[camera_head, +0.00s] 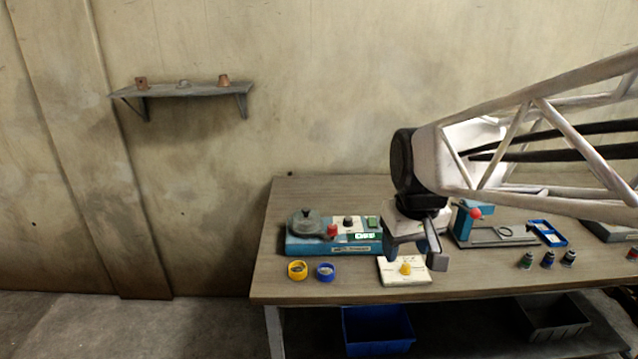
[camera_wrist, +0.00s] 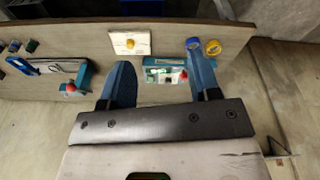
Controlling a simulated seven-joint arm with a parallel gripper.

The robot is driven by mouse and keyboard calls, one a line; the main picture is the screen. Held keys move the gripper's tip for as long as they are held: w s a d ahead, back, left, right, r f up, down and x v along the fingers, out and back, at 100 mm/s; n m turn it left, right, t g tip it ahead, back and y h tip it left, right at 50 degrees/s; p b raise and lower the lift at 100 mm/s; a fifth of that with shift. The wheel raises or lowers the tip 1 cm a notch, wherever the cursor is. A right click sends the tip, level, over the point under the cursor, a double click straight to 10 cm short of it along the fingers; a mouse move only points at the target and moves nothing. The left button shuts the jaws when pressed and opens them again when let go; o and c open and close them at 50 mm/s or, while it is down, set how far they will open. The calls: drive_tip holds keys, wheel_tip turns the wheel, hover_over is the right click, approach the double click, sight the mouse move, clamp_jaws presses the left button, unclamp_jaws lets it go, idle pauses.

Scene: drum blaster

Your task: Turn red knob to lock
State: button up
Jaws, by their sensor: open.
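In the head view, a blue machine (camera_head: 305,246) sits at the left of the table, with a dark round lid (camera_head: 305,222), a red knob (camera_head: 332,230) at its front and a lit green display. The machine (camera_wrist: 160,62) and its red knob (camera_wrist: 183,75) show between my fingers in the wrist view, partly hidden by the right finger. A second red ball-shaped knob (camera_head: 475,212) tops a blue upright device (camera_head: 463,222) to the right; it shows at left in the wrist view (camera_wrist: 70,87). My gripper (camera_head: 428,253) is open and empty, right of the machine, apart from both knobs.
A white board with a yellow knob (camera_head: 405,269) lies beneath my gripper's region. A blue tray (camera_head: 547,233) and several small bottles (camera_head: 547,260) are at right. The table's back left is clear.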

drive_tip(key=w+a+f+n+g, duration=0.1)
drive_tip(key=w+a+f+n, duration=0.1)
drive_tip(key=w, duration=0.7)
drive_tip(key=w+a+f+n, duration=0.1)
drive_tip(key=w+a+n, duration=0.15)
drive_tip(key=w, duration=0.75)
drive_tip(key=n+g, duration=0.1)
drive_tip(key=n, duration=0.1)
approach(333, 226)
drive_tip(key=shift+s+d+f, duration=0.15)
drive_tip(key=shift+s+f, duration=0.25)
drive_tip(key=shift+s, duration=0.05)
drive_tip(key=shift+w+a+f, duration=0.2)
drive_tip(key=shift+w+f, duration=0.2)
drive_tip(key=shift+w, duration=0.15)
drive_tip(key=shift+f, duration=0.1)
drive_tip(key=shift+f, duration=3.8)
drive_tip(key=c, duration=0.9)
drive_tip(key=shift+c, duration=0.2)
